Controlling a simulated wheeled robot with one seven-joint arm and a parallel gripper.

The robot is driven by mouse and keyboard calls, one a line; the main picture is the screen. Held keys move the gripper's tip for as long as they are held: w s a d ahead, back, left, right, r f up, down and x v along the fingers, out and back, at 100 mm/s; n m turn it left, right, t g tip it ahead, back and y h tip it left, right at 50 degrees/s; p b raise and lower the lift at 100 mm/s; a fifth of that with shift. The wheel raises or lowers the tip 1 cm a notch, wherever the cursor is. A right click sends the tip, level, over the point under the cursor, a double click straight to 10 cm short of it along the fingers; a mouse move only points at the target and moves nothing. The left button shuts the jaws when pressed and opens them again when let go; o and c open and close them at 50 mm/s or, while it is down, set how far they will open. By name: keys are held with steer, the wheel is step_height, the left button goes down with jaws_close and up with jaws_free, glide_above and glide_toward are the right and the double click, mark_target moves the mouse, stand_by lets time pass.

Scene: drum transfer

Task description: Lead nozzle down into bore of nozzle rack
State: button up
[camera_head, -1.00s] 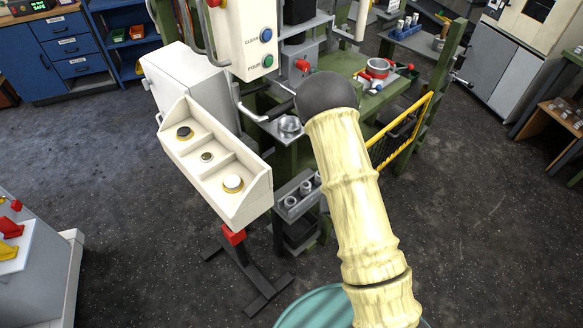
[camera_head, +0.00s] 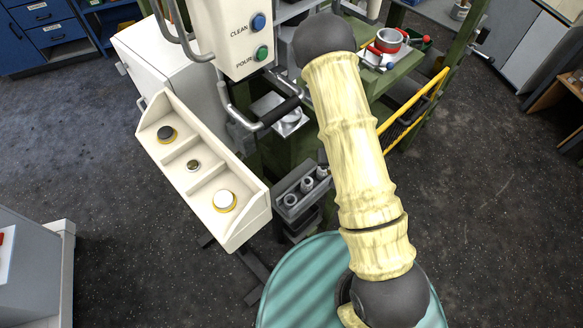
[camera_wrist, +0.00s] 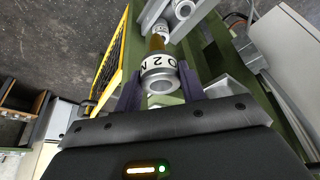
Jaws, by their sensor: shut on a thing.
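In the wrist view my gripper (camera_wrist: 160,90) is shut on the nozzle (camera_wrist: 160,72), a short grey cylinder with a white lettered band. One dark finger is on each side of it. A brass-coloured part (camera_wrist: 157,43) shows beyond the nozzle, towards the rack. In the head view the rack (camera_head: 289,205) holds several grey round pieces, beside my pale arm. The arm hides my gripper there. I cannot tell whether the nozzle is inside a bore.
A white three-pocket tray (camera_head: 245,228) stands left of the rack. A teal drum (camera_head: 300,285) is close in front. A control box (camera_head: 232,35) with blue and green buttons and a black-gripped handle (camera_head: 280,110) are above the rack. A yellow guard (camera_head: 415,100) is at right.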

steer(key=shift+w, duration=0.25)
steer(key=s+a+f+n+g+y+b, duration=0.1)
steer(key=a+f+n, duration=0.3)
steer(key=n, duration=0.5)
steer(key=s+a+f+n+g+y+b, duration=0.1)
steer(key=a+f+n+g+y+b, duration=0.2)
steer(key=a+n, duration=0.6)
steer(key=shift+f+y+b, duration=0.3)
steer(key=shift+f+b, duration=0.2)
steer(key=shift+f, duration=0.1)
steer(key=shift+f, duration=0.15)
step_height(320, 180, down, 6)
steer(key=b, duration=0.6)
steer(key=shift+r, duration=0.2)
